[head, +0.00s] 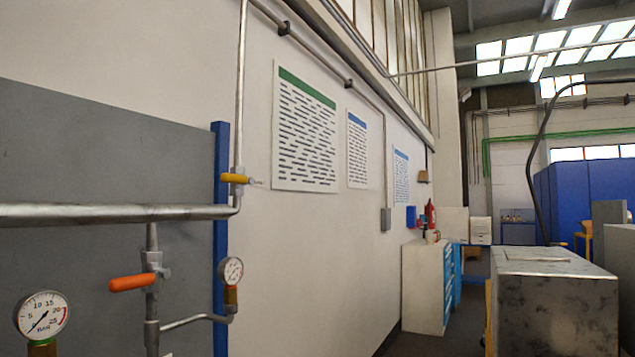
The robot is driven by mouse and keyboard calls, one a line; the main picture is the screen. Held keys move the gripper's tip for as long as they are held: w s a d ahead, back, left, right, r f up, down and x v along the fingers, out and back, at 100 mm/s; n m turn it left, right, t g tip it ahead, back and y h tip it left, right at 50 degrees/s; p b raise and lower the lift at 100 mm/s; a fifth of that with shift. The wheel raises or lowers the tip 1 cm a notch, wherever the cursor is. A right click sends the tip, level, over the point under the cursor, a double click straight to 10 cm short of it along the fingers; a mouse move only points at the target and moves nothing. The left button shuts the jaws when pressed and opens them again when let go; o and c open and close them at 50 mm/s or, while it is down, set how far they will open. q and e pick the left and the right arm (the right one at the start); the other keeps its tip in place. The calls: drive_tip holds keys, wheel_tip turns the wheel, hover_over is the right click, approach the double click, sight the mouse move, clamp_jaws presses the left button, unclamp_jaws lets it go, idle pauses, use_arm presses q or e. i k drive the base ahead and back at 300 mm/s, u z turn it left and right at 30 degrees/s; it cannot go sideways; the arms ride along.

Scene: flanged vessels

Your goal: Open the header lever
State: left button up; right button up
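Two valve levers show in the head view, and I cannot tell from the picture which is the header lever. A yellow lever (235,179) sits on the vertical pipe just above the right end of the thick horizontal pipe (110,213). It lies roughly level, across its pipe. An orange lever (132,283) sits on a valve (153,265) in the pipe that drops below the horizontal pipe. It points left, nearly level, also across its pipe. Neither of my grippers is in view, and nothing touches either lever.
A large gauge (41,316) is at the lower left and a smaller gauge (231,270) stands right of the orange lever. A blue post (221,240) edges the grey panel (100,150). A metal box (550,290) stands at the right. A cabinet (427,287) is farther back.

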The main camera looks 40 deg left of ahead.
sight(226, 177)
drive_tip(key=u, duration=0.35)
drive_tip(key=i, duration=1.2)
drive_tip(key=u, duration=0.75)
